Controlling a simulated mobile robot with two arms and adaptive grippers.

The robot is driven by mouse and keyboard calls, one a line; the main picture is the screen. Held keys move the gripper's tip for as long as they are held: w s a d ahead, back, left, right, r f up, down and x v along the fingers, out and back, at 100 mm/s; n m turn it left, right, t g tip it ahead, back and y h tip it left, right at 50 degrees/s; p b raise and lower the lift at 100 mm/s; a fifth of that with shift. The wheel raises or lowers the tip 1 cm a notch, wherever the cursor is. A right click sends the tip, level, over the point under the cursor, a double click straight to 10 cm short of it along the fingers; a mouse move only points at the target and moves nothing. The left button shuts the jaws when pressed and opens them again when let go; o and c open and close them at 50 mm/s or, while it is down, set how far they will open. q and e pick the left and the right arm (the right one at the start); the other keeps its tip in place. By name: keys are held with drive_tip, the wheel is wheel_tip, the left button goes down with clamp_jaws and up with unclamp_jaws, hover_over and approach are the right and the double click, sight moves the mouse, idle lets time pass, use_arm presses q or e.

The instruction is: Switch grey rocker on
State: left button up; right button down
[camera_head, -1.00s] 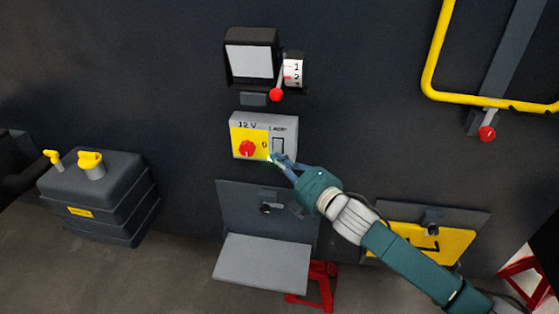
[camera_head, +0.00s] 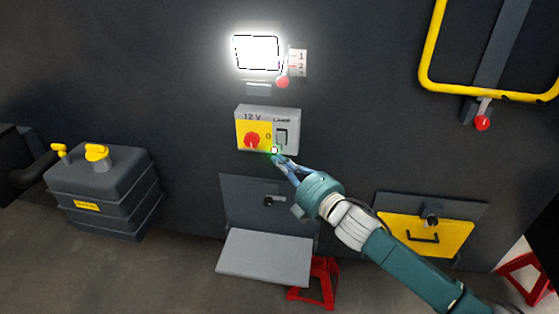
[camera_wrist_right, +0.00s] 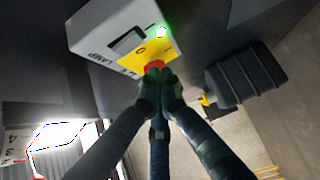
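The rocker also shows in the right wrist view (camera_wrist_right: 128,40). My right gripper (camera_head: 276,156) is at the lower edge of the box, just below the rocker. Its fingers (camera_wrist_right: 158,76) are together with nothing between them, and they partly hide the red knob in the wrist view. The work lamp (camera_head: 257,52) above the box shines bright white. My left gripper is out of view.
A red-tipped lever (camera_head: 282,82) with a numbered plate sits beside the lamp. Below the box is an open grey flap (camera_head: 264,257). A dark tank (camera_head: 103,190) stands left. A yellow rail (camera_head: 432,50) and yellow hatch (camera_head: 425,235) are right.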

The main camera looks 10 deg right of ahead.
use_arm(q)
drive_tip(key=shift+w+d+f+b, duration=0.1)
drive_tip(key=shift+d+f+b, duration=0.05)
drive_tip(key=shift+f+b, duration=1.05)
use_arm(e)
drive_tip(key=f+v, duration=0.1)
drive_tip(key=v, duration=0.8)
drive_tip(key=shift+d, duration=0.3)
drive_tip(key=shift+w+f, duration=0.1)
drive_tip(key=shift+f, duration=0.05)
